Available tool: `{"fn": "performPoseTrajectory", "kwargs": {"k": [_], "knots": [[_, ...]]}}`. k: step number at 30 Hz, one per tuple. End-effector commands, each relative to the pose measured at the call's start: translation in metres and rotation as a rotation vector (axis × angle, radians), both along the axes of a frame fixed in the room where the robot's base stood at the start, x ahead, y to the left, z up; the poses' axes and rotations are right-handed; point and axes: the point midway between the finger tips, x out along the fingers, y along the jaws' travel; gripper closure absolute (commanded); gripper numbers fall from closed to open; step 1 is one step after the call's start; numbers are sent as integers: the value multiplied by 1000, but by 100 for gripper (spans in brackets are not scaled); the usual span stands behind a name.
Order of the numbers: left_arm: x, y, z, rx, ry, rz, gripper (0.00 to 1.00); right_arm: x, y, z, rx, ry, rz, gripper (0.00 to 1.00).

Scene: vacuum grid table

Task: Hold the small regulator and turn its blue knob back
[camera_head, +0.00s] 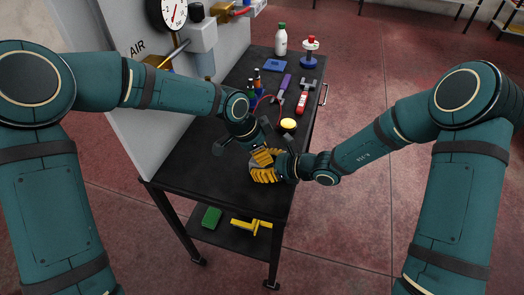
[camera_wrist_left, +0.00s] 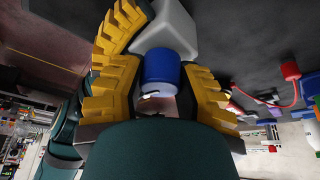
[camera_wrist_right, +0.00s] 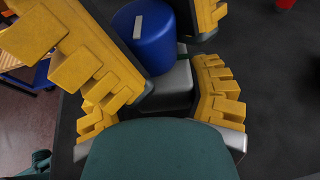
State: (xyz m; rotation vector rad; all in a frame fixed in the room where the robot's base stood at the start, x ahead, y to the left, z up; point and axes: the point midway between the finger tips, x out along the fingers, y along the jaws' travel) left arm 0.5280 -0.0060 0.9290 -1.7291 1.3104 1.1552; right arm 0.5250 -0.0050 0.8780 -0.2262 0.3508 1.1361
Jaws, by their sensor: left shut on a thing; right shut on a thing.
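The small regulator has a grey body (camera_wrist_right: 168,92) and a round blue knob (camera_wrist_right: 148,38) with a pale mark on it. My right gripper (camera_head: 268,176) is shut around the grey body, which sits between its yellow fingers in the right wrist view. My left gripper (camera_head: 262,157) is shut on the blue knob; in the left wrist view the knob (camera_wrist_left: 168,68) is between its yellow fingers, with the grey body (camera_wrist_left: 176,27) beyond. In the head view the grippers meet over the table's front part, and their fingers hide most of the regulator.
The black table (camera_head: 205,165) has bare room at its front left. A yellow round thing (camera_head: 288,124), a red tool (camera_head: 302,101), a blue block (camera_head: 275,65) and a white bottle (camera_head: 280,41) stand behind the grippers. A grey panel with a gauge (camera_head: 173,12) borders the left.

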Motion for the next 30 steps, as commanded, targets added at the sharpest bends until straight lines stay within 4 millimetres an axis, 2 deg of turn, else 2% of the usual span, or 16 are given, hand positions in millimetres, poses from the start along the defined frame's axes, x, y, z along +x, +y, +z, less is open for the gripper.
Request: {"fn": "performPoseTrajectory", "kwargs": {"k": [6, 14, 15, 17, 30], "knots": [[1, 1, 0, 0, -1, 98, 100, -1, 2, 2, 4, -4, 5, 90], [1, 1, 0, -1, 0, 104, 100, -1, 2, 2, 4, -5, 7, 90], [1, 1, -1, -1, 0, 104, 58, -1, 2, 2, 4, -5, 7, 90], [1, 1, 0, 0, -1, 103, 37, -1, 2, 2, 5, -4, 6, 90], [-1, 1, 6, -2, 1, 99, 35, 0, 1, 1, 3, -3, 2, 90]]}}
